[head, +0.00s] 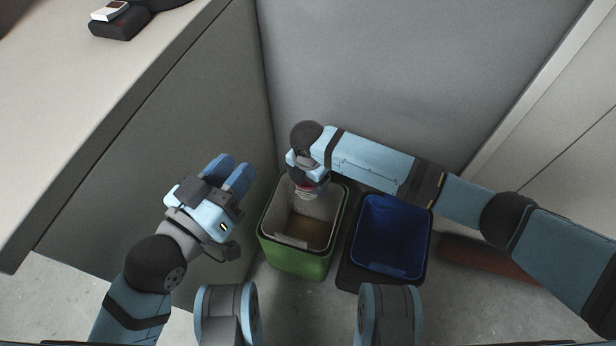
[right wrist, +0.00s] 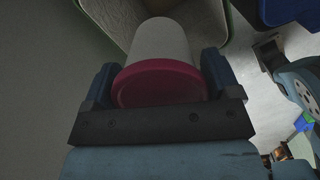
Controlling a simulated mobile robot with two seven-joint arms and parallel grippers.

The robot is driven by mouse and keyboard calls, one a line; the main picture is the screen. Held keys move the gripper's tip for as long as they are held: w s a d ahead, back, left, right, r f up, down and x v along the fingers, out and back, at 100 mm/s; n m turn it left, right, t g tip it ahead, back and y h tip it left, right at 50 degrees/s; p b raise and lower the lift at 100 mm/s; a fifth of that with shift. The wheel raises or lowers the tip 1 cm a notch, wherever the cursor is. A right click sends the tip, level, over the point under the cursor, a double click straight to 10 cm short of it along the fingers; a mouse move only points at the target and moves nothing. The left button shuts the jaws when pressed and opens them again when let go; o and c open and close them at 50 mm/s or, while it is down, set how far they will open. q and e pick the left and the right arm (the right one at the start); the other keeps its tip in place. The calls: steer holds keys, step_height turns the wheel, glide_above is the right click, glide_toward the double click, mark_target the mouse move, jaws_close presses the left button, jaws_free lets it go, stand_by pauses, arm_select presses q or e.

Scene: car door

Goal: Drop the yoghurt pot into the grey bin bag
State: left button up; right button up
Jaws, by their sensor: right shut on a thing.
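The yoghurt pot is white with a pink-red lid and sits in my right gripper. In the right wrist view the pot (right wrist: 160,68) is between the two blue fingers of my right gripper (right wrist: 160,75), lid towards the palm. In the head view part of the pot (head: 306,192) shows below my right gripper (head: 307,180), over the far part of the green bin. The grey bin bag (head: 313,208) lines that green bin (head: 296,260); its mouth is open. My left gripper (head: 231,172) is open and empty, left of the green bin.
A dark bin with a blue bag (head: 391,237) stands right of the green bin. A grey wall (head: 400,80) is behind, and a counter (head: 90,90) rises at the left. A reddish-brown object (head: 485,258) lies on the floor at right, partly behind my right arm.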

steer(key=shift+f+b, duration=1.2)
steer(key=shift+f, duration=0.2)
arm_select(q)
steer(key=f+g, duration=0.1)
steer(key=f, duration=0.2)
steer(key=shift+w+f+m, duration=0.2)
steer(key=shift+m, duration=0.2)
arm_select(e)
steer(key=o, duration=0.9)
steer(key=shift+o, duration=0.2)
arm_select(q)
step_height(320, 180, up, 8)
steer(key=n+t+p, duration=0.1)
steer(key=t+p, duration=0.1)
steer(key=p, duration=0.4)
steer(key=shift+s+a+f+t, duration=0.2)
steer(key=shift+s+t, duration=0.1)
steer(key=shift+t, duration=0.1)
arm_select(e)
step_height(320, 180, up, 14)
steer(key=shift+f, duration=0.1)
